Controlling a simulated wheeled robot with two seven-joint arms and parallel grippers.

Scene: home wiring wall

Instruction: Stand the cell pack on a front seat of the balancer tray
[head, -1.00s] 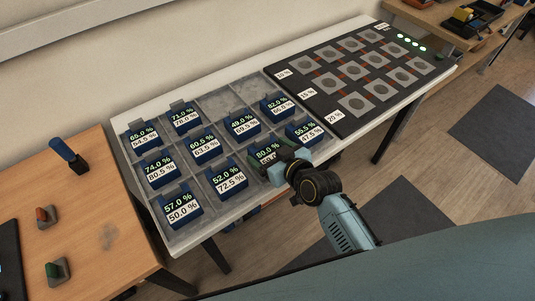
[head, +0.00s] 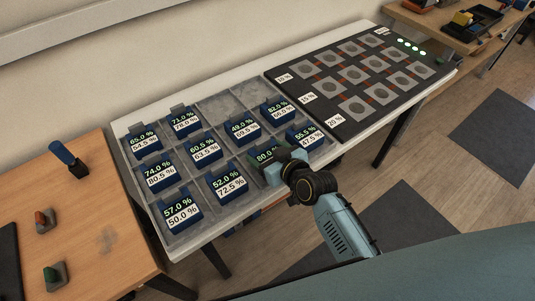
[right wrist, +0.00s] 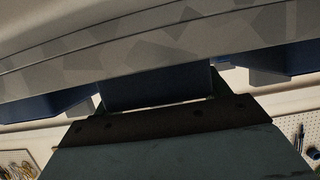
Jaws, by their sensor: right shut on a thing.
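The 80.0 % cell pack (head: 265,156), dark with a green readout, is in the front row of the grey compartment tray in the head view. My right gripper (head: 280,165) is shut on it and hides its lower label. I cannot tell whether the pack is clear of its compartment floor. In the right wrist view a dark blue pack face (right wrist: 155,88) shows just beyond the gripper (right wrist: 155,115). The black balancer tray (head: 318,112) lies at the right end of the white table, its visible grey seats empty. A front seat (head: 356,109) is clear. My left gripper is not in view.
The grey compartment tray (head: 228,112) holds several other blue packs with percentage readouts, close around my right gripper; two back compartments are empty. A wooden table (head: 105,240) with small tools stands at the left. Green lights (head: 412,47) glow on the balancer tray's back right edge.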

